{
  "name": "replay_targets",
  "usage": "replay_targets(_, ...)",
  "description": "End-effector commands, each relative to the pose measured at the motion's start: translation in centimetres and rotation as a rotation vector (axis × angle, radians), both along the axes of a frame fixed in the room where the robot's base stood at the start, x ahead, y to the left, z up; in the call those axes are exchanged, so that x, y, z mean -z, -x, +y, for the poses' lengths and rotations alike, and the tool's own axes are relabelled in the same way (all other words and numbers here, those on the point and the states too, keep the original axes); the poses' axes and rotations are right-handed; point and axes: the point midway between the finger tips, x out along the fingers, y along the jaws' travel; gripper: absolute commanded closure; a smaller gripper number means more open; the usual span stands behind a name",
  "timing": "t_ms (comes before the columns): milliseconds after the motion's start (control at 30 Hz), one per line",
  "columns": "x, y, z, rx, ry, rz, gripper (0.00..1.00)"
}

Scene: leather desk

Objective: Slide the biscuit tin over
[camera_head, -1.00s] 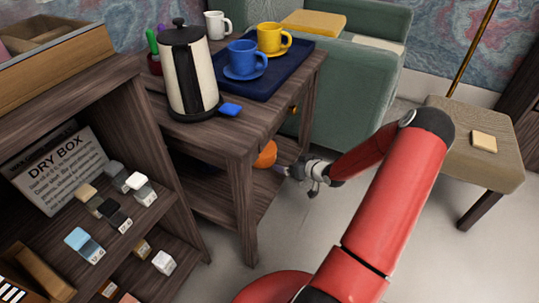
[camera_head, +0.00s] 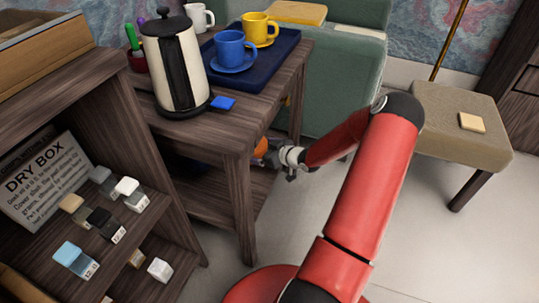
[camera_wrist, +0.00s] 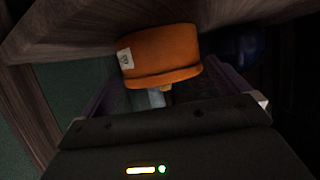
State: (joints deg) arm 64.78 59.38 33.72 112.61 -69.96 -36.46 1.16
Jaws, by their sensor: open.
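The orange round biscuit tin (camera_head: 260,147) is on the lower level of the dark wooden side table, partly hidden by a table leg and my gripper. In the wrist view the tin (camera_wrist: 165,52) shows a small pale label and a raised rim. My gripper (camera_head: 283,157) is beside the table's open side, close to the tin. In the wrist view the two fingers of my gripper (camera_wrist: 168,84) are spread, with the tin ahead of and partly between their far ends. I cannot tell whether they touch it.
The side table (camera_head: 235,132) carries a kettle (camera_head: 176,65) and a blue tray (camera_head: 275,66) with cups. Its legs and top edge are close to my gripper. A dark blue object (camera_wrist: 247,45) is near the tin. A stool (camera_head: 452,140) stands right; the floor between is clear.

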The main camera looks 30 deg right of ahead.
Motion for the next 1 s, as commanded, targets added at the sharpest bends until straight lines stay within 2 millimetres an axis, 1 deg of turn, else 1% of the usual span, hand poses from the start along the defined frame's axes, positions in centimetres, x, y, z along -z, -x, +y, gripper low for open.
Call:
replay_targets(33, 0.8, -0.8, 0.3, -0.001, 0.0, -0.002, 0.0)
replay_targets(100, 1.1, -1.6, 0.6, -0.001, 0.0, 0.0, 0.0)
replay_targets(200, 1.4, -2.6, 0.9, 0.0, 0.001, -0.001, 0.0)
replay_targets(300, 1.5, -3.1, 1.1, 0.0, -0.001, 0.0, 0.0)
replay_targets(633, 1.4, -3.3, 1.2, 0.001, -0.001, 0.0, 0.0)
replay_targets(667, 1.4, -3.3, 1.2, 0.001, -0.001, 0.0, 0.03)
replay_targets(800, 1.4, -3.3, 1.2, 0.001, -0.001, 0.0, 0.21)
replay_targets(900, 1.4, -3.3, 1.2, 0.001, -0.001, 0.0, 0.32)
replay_targets(1000, 1.4, -3.4, 1.2, 0.001, -0.001, 0.0, 0.32)
